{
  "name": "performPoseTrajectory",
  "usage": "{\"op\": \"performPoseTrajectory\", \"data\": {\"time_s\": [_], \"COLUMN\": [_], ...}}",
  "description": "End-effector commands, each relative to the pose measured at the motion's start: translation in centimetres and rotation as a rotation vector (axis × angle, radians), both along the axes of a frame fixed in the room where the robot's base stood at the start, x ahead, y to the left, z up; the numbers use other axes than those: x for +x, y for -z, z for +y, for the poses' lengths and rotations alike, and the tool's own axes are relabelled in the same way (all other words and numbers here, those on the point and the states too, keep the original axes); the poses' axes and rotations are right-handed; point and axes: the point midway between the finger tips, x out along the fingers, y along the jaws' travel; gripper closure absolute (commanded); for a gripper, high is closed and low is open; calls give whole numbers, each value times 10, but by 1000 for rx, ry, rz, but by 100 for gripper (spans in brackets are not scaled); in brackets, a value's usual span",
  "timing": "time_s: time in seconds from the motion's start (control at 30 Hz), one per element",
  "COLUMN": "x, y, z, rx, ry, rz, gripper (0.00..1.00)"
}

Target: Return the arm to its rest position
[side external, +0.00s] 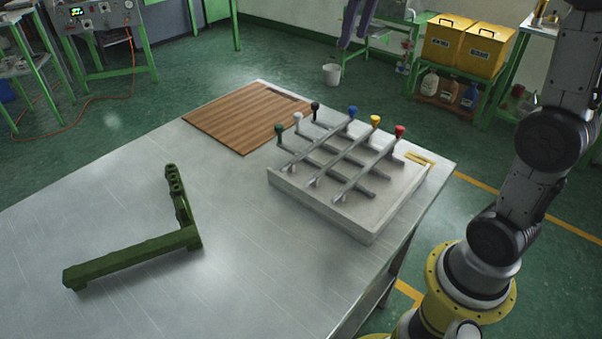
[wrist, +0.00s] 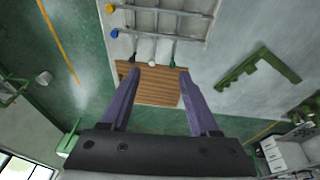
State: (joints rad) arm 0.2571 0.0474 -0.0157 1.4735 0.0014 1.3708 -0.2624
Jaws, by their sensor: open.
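My gripper (wrist: 157,82) is open in the wrist view, its two purple fingers spread wide with nothing between them. In the side view only the purple fingers (side external: 356,24) show at the top edge, high above the table. The metal table (side external: 120,210) lies well below and apart from them. In the wrist view the wooden board (wrist: 160,90) shows beyond and between the fingers. The rest of my gripper is cut off in the side view.
A grey block (side external: 330,208) with several colored-knob levers stands at the table's right. The wooden board (side external: 235,118) lies flat at the back. A dark green L-shaped part (side external: 135,258) lies at the front left. Yellow boxes (side external: 465,45) stand on a rack behind. The air around my gripper looks clear.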

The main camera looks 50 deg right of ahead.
Motion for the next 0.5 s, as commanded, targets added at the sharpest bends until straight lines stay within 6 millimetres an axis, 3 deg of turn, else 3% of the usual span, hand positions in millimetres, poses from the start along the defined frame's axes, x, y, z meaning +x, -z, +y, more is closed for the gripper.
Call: {"op": "performPoseTrajectory", "data": {"time_s": [0.1,0.27,0.37,0.5], "x": [-42,-96,-130,-175], "y": [-7,2,18,53], "z": [32,63,78,93], "rx": [-6,-4,2,18], "ry": [-37,-73,-90,-101], "rz": [-53,-118,-155,-204], "gripper": [38,38,38,38]}}
